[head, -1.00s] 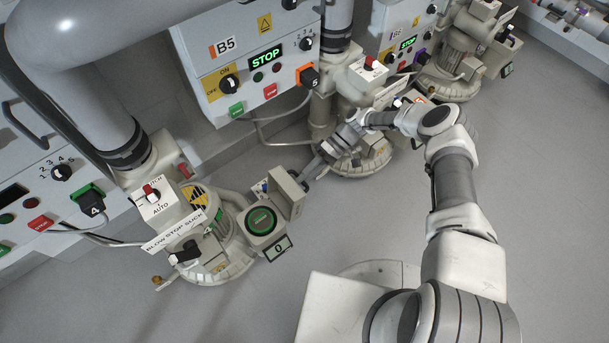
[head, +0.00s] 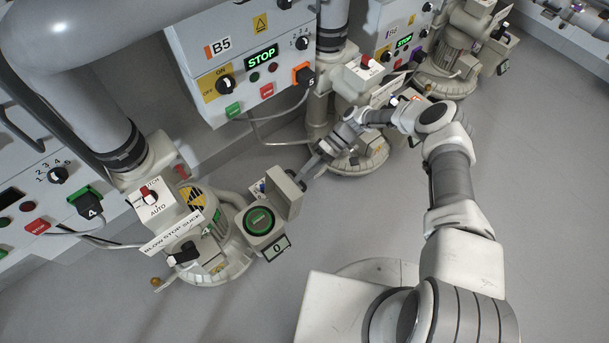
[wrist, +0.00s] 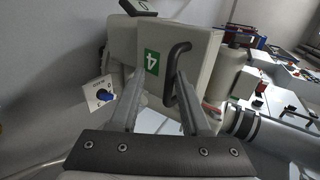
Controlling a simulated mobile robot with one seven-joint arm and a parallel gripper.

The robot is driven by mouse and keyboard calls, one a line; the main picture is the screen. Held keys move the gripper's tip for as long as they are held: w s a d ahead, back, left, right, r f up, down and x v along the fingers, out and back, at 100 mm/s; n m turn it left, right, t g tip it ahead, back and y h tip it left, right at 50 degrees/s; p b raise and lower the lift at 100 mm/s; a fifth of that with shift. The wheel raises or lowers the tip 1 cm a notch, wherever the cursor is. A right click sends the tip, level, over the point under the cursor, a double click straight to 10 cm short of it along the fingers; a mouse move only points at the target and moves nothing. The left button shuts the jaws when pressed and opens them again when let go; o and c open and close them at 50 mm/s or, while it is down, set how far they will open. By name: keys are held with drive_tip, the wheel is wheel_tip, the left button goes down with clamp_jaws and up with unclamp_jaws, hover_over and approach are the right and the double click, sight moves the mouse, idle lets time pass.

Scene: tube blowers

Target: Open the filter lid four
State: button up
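The filter lid four (wrist: 205,48) is a pale panel with a green "4" label and a dark bent handle (wrist: 178,75). In the head view the lid (head: 284,194) stands up beside a round green-ringed dark face (head: 258,221) on the left blower. My gripper (wrist: 161,80) is open, its two fingers spread in front of the lid. The handle lies between them, close to the right finger; whether they touch is unclear. In the head view my gripper (head: 304,178) reaches the lid from the right, and its fingertips are partly hidden.
A blue-black selector knob (wrist: 103,95) is left of the lid in the wrist view. The B5 control box (head: 240,65) hangs behind, and another blower (head: 352,158) stands below my forearm. Grey floor (head: 350,225) is clear to the right of the left blower.

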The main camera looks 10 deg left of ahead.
drive_tip(key=d+r+p, duration=0.5)
drive_tip(key=d+r, duration=0.6)
drive_tip(key=shift+d+p, duration=0.4)
drive_tip(key=shift+w, duration=0.1)
